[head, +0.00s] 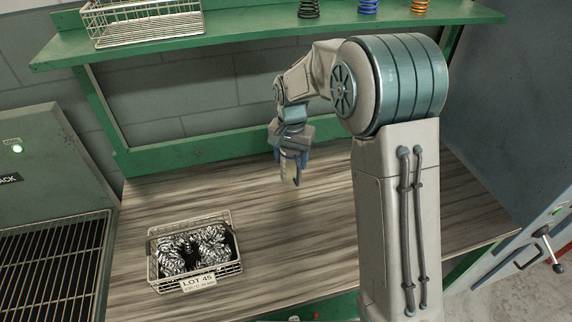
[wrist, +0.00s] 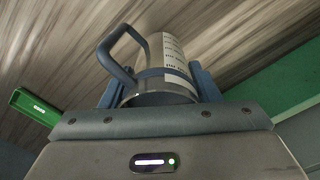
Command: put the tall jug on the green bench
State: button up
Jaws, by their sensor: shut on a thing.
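The jug (wrist: 160,62) is a grey cylinder with a blue-grey handle on its left, a band and a white printed label. My gripper (wrist: 155,85) is shut on it, with a blue finger on each side. In the head view my gripper (head: 290,172) points down over the middle back of the green bench (head: 330,218), which has a green frame and a streaked wood top. Only a small pale part of the jug shows there between the fingers. The wood top lies beyond the jug in the wrist view. I cannot tell whether the jug touches it.
A wire basket of metal springs (head: 195,252), tagged LOT 45, stands on the bench's front left. A green shelf (head: 250,38) above holds a wire basket (head: 142,22) and several coloured springs. A green machine with a grille (head: 55,262) is at left. Bare wood lies around my gripper.

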aim_at(286, 168)
jog(key=shift+s+a, duration=0.1)
jog(key=shift+a, duration=0.3)
jog(key=f, duration=0.1)
jog(key=f+p, duration=0.1)
jog(key=f, duration=0.1)
jog(key=shift+s+a, duration=0.1)
jog(key=shift+a, duration=0.25)
jog(key=shift+f, duration=0.25)
jog(key=shift+f, duration=0.2)
jog(key=o, duration=1.1)
jog(key=shift+c, duration=0.2)
